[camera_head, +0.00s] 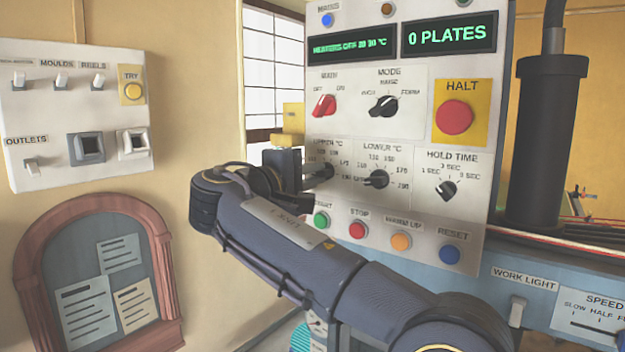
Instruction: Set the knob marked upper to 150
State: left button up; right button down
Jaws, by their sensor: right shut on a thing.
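The knob marked upper (321,172) is on the left of the press panel (400,138), under the label "UPPER °C". My right gripper (306,173) is at it, coming from the left side, and is shut on it. The fingers and wrist cover much of the knob and the left part of its scale, so I cannot tell where its pointer stands. The left display (346,47) reads heaters off and 20 20 °C. My left gripper is not in view.
The lower knob (376,180) is close on the right. The hold time knob (446,190), red main switch (323,105), mode knob (382,105) and red halt button (455,116) are nearby. Start (321,220) and stop (357,230) buttons lie below, near my forearm.

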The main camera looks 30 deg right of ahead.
jog(key=m+b, duration=0.3)
jog(key=m, duration=0.3)
jog(key=shift+f+b, duration=0.15)
jog(key=shift+b, duration=0.25)
jog(key=m+b, duration=0.3)
jog(key=m, duration=0.2)
jog(key=shift+m, duration=0.4)
jog(key=m+b, duration=0.2)
jog(key=m, duration=0.3)
jog(key=m+b, duration=0.1)
jog(key=m, duration=0.4)
jog(key=shift+b, duration=0.4)
jog(key=c, duration=1.5)
grip_release()
jog(key=shift+o, duration=0.2)
